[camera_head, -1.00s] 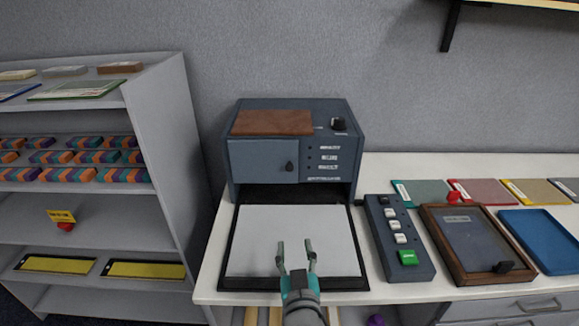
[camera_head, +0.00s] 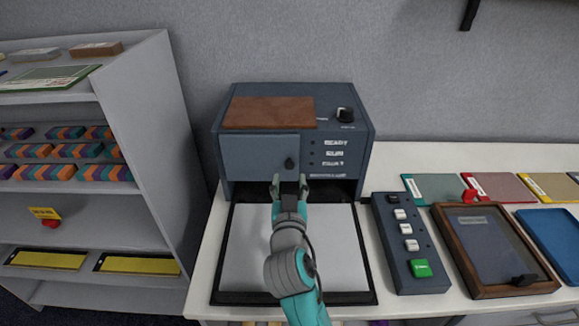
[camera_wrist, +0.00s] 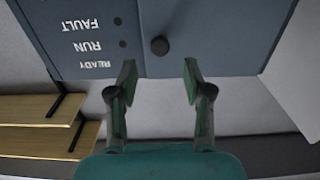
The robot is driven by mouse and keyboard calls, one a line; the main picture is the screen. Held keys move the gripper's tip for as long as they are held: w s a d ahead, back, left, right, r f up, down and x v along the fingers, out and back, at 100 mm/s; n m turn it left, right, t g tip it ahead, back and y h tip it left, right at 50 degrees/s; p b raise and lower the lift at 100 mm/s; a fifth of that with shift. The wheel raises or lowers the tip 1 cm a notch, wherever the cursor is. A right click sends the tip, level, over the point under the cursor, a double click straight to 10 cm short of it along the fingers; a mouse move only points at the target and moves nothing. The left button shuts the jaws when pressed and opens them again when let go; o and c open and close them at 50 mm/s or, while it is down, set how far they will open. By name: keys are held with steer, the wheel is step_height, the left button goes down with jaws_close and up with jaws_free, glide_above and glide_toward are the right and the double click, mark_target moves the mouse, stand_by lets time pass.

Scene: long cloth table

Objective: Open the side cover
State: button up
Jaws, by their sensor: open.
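The side cover (camera_head: 255,158) is a blue-grey panel on the front left of a dark blue machine (camera_head: 352,150), and it looks shut. Its dark round knob (camera_head: 290,164) sits near the cover's right edge. My gripper (camera_head: 290,182) is open and empty, just below the knob in the head view. In the wrist view, which shows the machine upside down, the knob (camera_wrist: 160,46) lies beyond and between the two fingertips of my gripper (camera_wrist: 160,72), apart from both. The cover (camera_wrist: 215,35) fills the top right there.
A white plate in a black tray (camera_head: 232,296) lies below my arm. A button box (camera_head: 405,262) with a green button and a brown framed case (camera_head: 492,250) stand to the right. A grey shelf (camera_head: 150,120) stands left.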

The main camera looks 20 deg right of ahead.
mark_target(290, 166)
steer(key=x, duration=0.6)
jaws_close()
